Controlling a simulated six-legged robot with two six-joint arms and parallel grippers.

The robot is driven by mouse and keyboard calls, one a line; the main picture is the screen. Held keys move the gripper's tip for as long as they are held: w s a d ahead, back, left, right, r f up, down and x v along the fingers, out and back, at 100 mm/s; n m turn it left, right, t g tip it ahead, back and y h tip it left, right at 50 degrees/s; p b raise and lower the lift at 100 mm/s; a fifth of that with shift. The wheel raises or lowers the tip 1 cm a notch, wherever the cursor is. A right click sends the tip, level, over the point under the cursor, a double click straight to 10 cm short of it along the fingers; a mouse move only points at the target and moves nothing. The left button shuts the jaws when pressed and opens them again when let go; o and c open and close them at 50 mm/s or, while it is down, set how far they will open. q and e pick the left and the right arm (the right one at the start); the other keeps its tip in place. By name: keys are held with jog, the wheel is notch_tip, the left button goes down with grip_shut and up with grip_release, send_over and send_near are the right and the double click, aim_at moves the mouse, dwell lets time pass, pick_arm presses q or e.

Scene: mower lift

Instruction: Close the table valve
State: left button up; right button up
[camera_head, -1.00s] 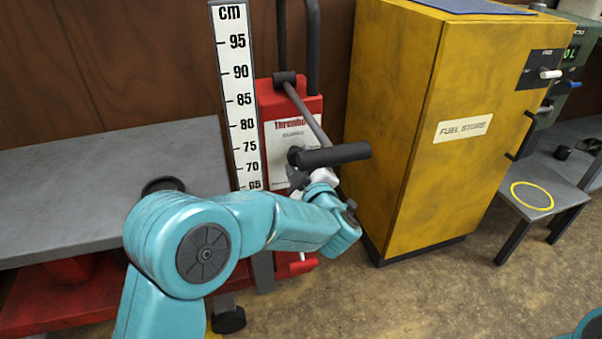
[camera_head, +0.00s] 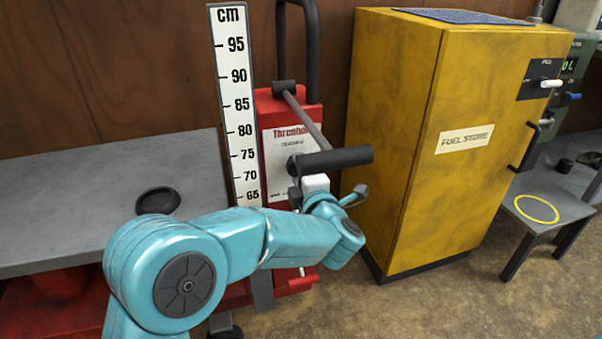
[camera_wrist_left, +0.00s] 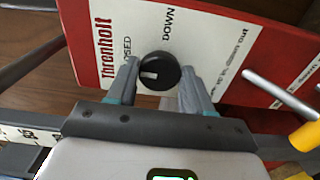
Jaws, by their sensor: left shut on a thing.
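The valve is a round black knob (camera_wrist_left: 159,72) with a white pointer mark on the lift's red and white panel. The word ending in "OSED" and the word "DOWN" are printed beside it. The mark faces left in the wrist view, roughly towards the "OSED" side. My left gripper (camera_wrist_left: 160,78) is shut on the knob, one finger on each side. In the head view my left gripper (camera_head: 318,188) is at the red lift column (camera_head: 290,222), just below the black bar handle (camera_head: 330,160), and the knob is hidden there. My right gripper is out of view.
The grey lift table (camera_head: 100,185) with a black round piece (camera_head: 158,200) is at the left. A cm scale (camera_head: 236,110) stands beside the red column. A yellow fuel store cabinet (camera_head: 440,190) is close on the right. A metal rod (camera_wrist_left: 280,95) juts out near the gripper.

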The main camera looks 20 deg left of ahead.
pick_arm(q)
jog(key=shift+f, duration=0.1)
dwell(0.3)
jog(key=o, duration=1)
jog(key=shift+o, duration=0.2)
jog(key=p+v, duration=0.4)
jog(key=v, duration=1.2)
jog(key=shift+d, duration=0.15)
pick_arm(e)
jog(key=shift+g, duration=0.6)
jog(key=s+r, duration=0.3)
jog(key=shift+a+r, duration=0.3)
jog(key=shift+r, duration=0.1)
pick_arm(q)
jog(key=shift+s, duration=0.1)
